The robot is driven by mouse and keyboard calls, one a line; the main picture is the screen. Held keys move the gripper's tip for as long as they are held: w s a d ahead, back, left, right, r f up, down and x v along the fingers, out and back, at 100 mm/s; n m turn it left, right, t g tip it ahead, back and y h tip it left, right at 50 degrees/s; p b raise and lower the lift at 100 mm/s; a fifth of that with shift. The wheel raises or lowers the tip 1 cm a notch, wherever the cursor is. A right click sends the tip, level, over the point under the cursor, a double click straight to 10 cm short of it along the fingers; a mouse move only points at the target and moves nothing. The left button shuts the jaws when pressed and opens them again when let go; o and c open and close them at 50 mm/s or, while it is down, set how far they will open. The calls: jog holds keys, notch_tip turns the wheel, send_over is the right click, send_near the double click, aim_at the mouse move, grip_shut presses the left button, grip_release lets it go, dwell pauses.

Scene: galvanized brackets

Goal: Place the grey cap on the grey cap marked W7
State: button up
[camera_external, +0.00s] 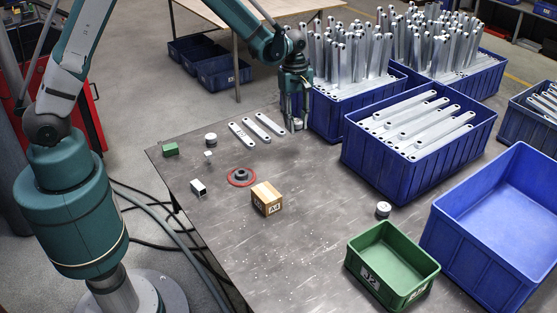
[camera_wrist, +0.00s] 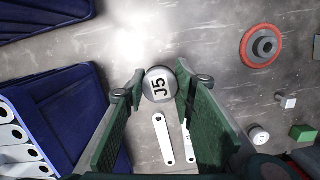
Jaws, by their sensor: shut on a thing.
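My gripper (camera_external: 297,122) is at the back edge of the table, just left of the blue crate of upright brackets. In the wrist view its green fingers (camera_wrist: 160,88) are shut on a grey cap (camera_wrist: 160,85), whose pale top has dark characters that look like J5. Another grey cap (camera_external: 211,140) stands at the back left; a cap (camera_wrist: 258,135) also shows at the lower right of the wrist view. A further grey cap (camera_external: 383,209) stands behind the green bin. Their markings are too small to read, so I cannot tell which is W7.
Flat brackets (camera_external: 242,134) lie left of my gripper. Blue crates (camera_external: 420,165) and a green bin (camera_external: 393,268) line the right. The front middle is clear.

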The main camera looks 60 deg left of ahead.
jog(key=s+a+r+b, duration=0.1)
jog(key=s+a+r, duration=0.2)
jog(key=s+a, duration=0.95)
jog(key=b, duration=0.2)
send_over(211, 137)
jog(key=shift+w+a+r+m, duration=0.1)
jog(key=shift+a+r+m, duration=0.2)
jog(key=shift+f, duration=0.15)
jog(key=shift+f+b, duration=0.55)
jog(key=shift+f, duration=2.45)
jog(key=shift+f+b, duration=0.5)
jog(key=shift+f, duration=1.35)
jog(key=shift+f, duration=0.2)
